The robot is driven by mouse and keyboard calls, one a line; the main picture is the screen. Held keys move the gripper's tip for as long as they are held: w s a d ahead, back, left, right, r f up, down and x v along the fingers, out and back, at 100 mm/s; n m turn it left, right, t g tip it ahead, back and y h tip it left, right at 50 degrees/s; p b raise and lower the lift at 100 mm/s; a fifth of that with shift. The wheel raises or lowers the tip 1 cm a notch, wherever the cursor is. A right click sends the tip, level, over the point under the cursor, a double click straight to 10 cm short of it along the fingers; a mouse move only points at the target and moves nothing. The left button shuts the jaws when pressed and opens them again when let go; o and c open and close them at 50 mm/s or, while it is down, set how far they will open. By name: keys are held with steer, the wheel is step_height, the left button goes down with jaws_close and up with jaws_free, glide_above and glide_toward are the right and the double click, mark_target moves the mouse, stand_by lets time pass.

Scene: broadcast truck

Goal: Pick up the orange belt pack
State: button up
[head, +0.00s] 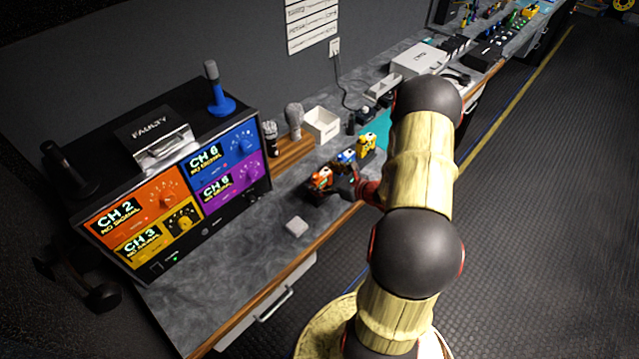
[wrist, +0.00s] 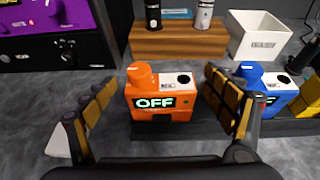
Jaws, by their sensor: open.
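The orange belt pack (wrist: 163,98) stands upright on a dark base in the wrist view, with a lit "OFF" display facing me. It also shows in the head view (head: 320,178), on the counter near its front edge. My gripper (wrist: 165,115) is open, with one padded finger to the left of the pack and the other to its right. The right finger is between the orange pack and the blue one. In the head view my gripper (head: 343,187) is partly hidden by my arm.
A blue belt pack (wrist: 268,90) and a yellow one (head: 367,143) stand to the right in the same row. Behind are a wooden block (wrist: 178,42) with microphones and a white box (wrist: 262,36). A monitor unit (head: 170,190) stands to the left. A small pale block (head: 297,226) lies on the counter.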

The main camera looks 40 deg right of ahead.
steer(key=shift+w+f, duration=0.25)
steer(key=shift+w, duration=0.25)
steer(key=shift+c, duration=0.5)
steer(key=c, duration=1.2)
steer(key=shift+c, duration=0.6)
steer(key=shift+r, duration=0.15)
